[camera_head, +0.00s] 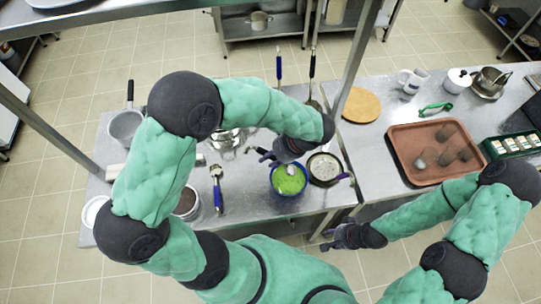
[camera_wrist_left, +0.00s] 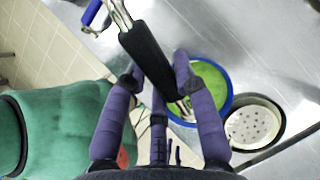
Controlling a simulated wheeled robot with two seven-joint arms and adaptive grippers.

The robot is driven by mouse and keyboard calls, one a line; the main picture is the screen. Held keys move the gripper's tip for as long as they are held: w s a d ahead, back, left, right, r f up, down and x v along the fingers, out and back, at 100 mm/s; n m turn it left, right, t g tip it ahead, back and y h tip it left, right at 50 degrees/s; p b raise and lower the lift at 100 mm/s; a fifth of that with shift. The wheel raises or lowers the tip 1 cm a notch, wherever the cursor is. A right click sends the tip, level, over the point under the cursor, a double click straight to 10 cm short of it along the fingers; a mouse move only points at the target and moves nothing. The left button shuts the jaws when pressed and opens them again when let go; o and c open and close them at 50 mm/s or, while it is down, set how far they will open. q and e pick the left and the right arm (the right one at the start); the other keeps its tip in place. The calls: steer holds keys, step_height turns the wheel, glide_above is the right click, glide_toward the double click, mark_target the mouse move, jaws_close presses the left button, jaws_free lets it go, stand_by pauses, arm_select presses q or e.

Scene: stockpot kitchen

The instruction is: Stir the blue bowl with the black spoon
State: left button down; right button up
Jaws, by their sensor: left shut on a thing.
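The blue bowl (camera_head: 288,195) stands on the metal counter with bright green contents. It also shows in the left wrist view (camera_wrist_left: 228,88), partly behind my fingers. My left gripper (camera_head: 284,160) is above the bowl's far edge. It is shut on the black handle of the spoon (camera_wrist_left: 150,62), which is tilted. A metal part of the spoon shows over the green contents; how deep it reaches is hard to tell. My right gripper (camera_head: 327,240) is empty and appears open, off the counter's front edge at the right of the bowl.
A pan with a perforated light inside (camera_head: 325,168) sits close at the bowl's right. A blue-handled utensil (camera_head: 217,190) and a saucepan (camera_head: 126,125) are to the left. A brown tray (camera_head: 405,165) is on the right counter. A post (camera_head: 352,60) rises behind.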

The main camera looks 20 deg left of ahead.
arm_select(q)
step_height(320, 180, down, 2)
steer(key=shift+f+b, duration=0.15)
steer(key=shift+b, duration=0.65)
steer(key=shift+f+b, duration=1.65)
steer(key=shift+f, duration=1.1)
